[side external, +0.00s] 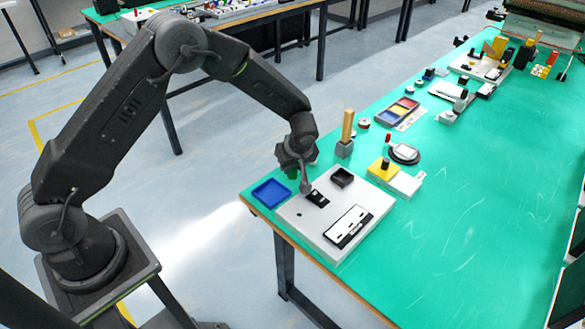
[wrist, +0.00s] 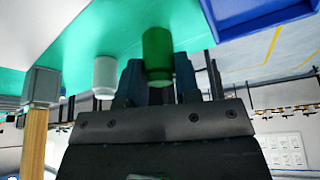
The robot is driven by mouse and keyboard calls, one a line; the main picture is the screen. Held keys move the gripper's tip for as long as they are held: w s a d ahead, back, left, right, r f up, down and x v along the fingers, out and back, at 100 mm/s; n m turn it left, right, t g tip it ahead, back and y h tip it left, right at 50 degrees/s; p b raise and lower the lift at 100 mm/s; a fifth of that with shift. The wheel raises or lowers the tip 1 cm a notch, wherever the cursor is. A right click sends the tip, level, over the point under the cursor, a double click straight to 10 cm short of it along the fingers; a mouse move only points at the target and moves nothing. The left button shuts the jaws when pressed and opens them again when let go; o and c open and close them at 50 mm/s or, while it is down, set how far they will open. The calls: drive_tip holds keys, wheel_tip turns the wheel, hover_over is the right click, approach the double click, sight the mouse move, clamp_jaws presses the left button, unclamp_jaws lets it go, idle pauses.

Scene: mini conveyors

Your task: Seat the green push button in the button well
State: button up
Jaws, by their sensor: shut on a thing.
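The green push button (wrist: 158,55) is a dark green cylinder with a paler end. It sits between the two fingers of my gripper (wrist: 158,75), which is shut on it. In the side view my gripper (side external: 303,180) is low over the back left part of a white panel (side external: 290,212). The well does not show in the wrist view.
A blue tray (side external: 271,193) lies left of the panel; an open black box (side external: 342,176) and a white-and-black plate (side external: 348,226) are on it. A grey block with a wooden handle (side external: 346,130) stands behind. A white cylinder (wrist: 105,77) shows beside the fingers.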

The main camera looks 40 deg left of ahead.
drive_tip(key=shift+r, duration=0.45)
drive_tip(key=r, duration=0.3)
drive_tip(key=shift+s+a+r, duration=0.15)
drive_tip(key=shift+a+r, duration=0.2)
drive_tip(key=shift+r, duration=0.05)
drive_tip(key=s+a+r, duration=0.5)
drive_tip(key=a+r, duration=0.1)
drive_tip(key=a, duration=0.3)
drive_tip(key=w+d+r+m+t+h, duration=0.1)
drive_tip(key=w+d+r+m, duration=0.3)
drive_tip(key=w+d, duration=0.55)
hover_over(341, 174)
drive_tip(key=s, duration=0.1)
drive_tip(key=f, duration=0.6)
drive_tip(key=shift+s+d+f, duration=0.2)
drive_tip(key=shift+d+f, duration=0.15)
drive_tip(key=shift+d, duration=0.05)
drive_tip(key=shift+w+d+f, duration=0.1)
drive_tip(key=shift+d+f, duration=0.2)
drive_tip(key=shift+f, duration=1.85)
